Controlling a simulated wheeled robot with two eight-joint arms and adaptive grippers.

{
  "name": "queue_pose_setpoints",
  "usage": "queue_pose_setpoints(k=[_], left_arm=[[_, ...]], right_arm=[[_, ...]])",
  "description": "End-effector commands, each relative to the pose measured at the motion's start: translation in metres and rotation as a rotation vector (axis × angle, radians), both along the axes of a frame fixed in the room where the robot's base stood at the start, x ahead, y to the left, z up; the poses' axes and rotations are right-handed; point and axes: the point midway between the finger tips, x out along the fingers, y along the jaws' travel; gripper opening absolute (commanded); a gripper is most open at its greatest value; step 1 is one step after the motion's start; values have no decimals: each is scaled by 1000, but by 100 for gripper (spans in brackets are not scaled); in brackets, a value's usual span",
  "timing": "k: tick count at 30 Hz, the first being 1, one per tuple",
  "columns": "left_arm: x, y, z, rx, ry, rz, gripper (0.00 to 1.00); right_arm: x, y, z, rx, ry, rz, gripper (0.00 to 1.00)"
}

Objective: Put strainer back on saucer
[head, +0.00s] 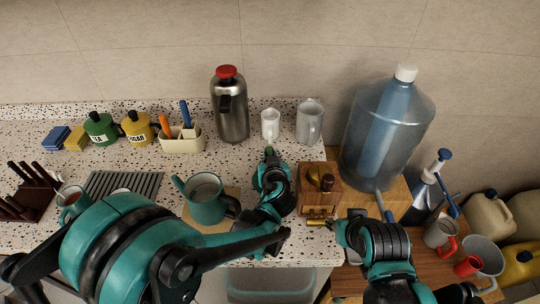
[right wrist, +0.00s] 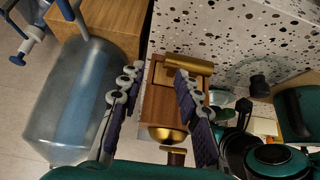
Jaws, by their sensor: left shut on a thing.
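My left gripper (head: 271,172) is over the counter between the teal pot and the wooden grinder. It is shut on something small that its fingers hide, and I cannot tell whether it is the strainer. I cannot make out a strainer or a saucer clearly in either view. My right gripper (right wrist: 155,105) is open, its fingers apart above the wooden grinder (right wrist: 158,108), with no object seen gripped.
The teal pot (head: 206,198) is left of my left gripper. A steel flask (head: 231,108), a white jug (head: 270,124) and a grey pitcher (head: 310,120) stand behind it. A large water bottle (head: 387,130) stands right of the grinder. Bare counter lies before the flask.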

Motion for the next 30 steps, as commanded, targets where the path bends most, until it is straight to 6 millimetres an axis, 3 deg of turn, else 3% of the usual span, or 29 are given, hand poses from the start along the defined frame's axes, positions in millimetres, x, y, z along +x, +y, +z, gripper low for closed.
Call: queue_pose_setpoints(k=[14,30], left_arm=[[0,0,-1,0,0,0,0],[0,0,-19,0,0,0,0]], right_arm=[[0,0,-2,0,0,0,33],[0,0,-19,0,0,0,33]])
